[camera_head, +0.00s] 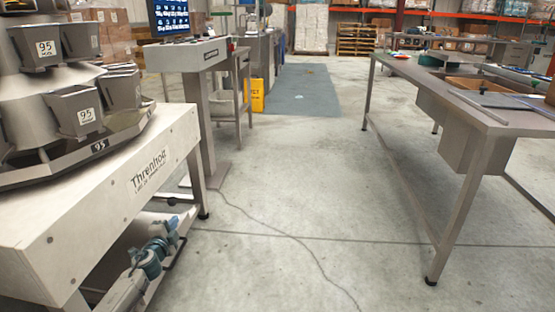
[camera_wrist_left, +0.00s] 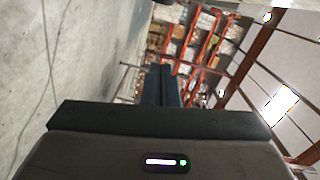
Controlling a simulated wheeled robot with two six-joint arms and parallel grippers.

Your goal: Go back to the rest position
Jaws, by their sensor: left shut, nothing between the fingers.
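My left gripper (camera_wrist_left: 160,72) shows in the left wrist view as two dark fingers side by side, pressed together with nothing between them. They point away from the dark wrist body toward distant shelving. I cannot make out this gripper clearly in the head view. My right gripper is in neither view.
A weigher machine (camera_head: 105,190) with steel buckets stands close at left, with teal fittings (camera_head: 150,262) under it. A control stand (camera_head: 195,100) is behind it. A steel table (camera_head: 455,95) stands at right. The concrete floor (camera_head: 290,190) between is clear. Pallet racks (camera_head: 480,18) are far back.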

